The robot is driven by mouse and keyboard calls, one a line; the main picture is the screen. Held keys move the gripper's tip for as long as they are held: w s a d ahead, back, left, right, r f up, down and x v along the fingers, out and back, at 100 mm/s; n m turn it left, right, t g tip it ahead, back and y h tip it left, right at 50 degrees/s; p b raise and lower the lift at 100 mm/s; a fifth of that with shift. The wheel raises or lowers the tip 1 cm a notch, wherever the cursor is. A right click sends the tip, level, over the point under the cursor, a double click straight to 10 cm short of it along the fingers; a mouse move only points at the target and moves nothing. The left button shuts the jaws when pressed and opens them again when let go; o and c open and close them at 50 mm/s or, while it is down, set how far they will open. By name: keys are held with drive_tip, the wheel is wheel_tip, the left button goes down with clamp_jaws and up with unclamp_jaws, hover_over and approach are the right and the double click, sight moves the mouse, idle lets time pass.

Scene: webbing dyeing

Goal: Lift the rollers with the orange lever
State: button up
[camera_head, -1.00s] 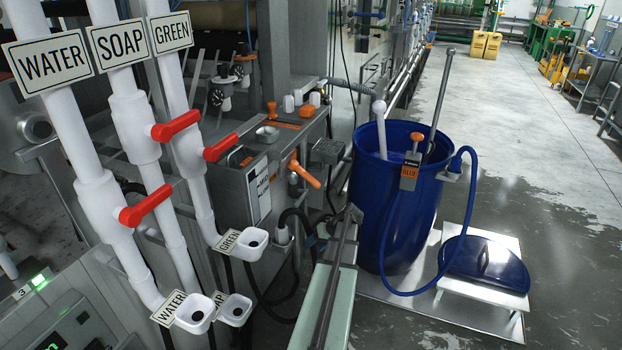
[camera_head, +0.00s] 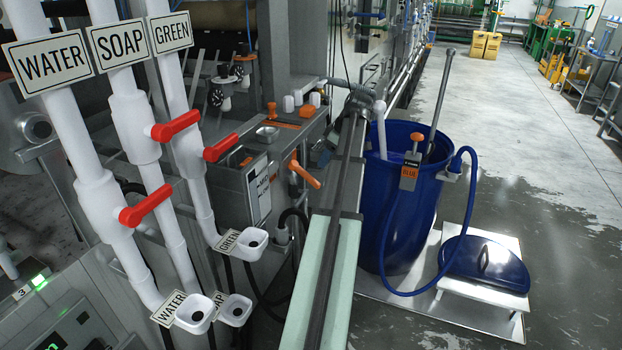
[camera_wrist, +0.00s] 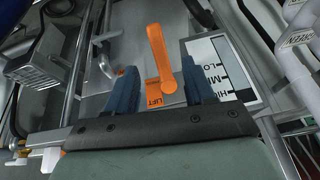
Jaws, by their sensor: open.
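The orange lever (camera_head: 304,175) sticks out from the side of the grey machine in the head view. In the wrist view the lever (camera_wrist: 158,48) appears between my two blue fingers, above an orange LIFT label (camera_wrist: 153,98). My gripper (camera_wrist: 160,76) is open, with a finger on each side of the lever in the picture; I cannot tell how far apart they are in depth. In the head view my gripper (camera_head: 323,152) is mostly hidden by my arm, up and right of the lever. A brown roller (camera_head: 195,14) shows partly at the top.
A white panel (camera_wrist: 222,68) with level marks is beside the lever. A blue barrel (camera_head: 395,215) with a hose stands right of my arm. White pipes with red valve handles (camera_head: 176,126) stand at left. Wet floor (camera_head: 560,240) is open at right.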

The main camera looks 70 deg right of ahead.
sight(311, 177)
drive_tip(key=shift+n+h, duration=0.3)
drive_tip(key=shift+n, duration=0.1)
drive_tip(key=x, duration=0.3)
drive_tip(key=w+x, duration=0.1)
drive_tip(key=x, duration=0.7)
drive_tip(key=shift+w+r, duration=0.1)
drive_tip(key=shift+w, duration=0.1)
clamp_jaws()
idle(0.3)
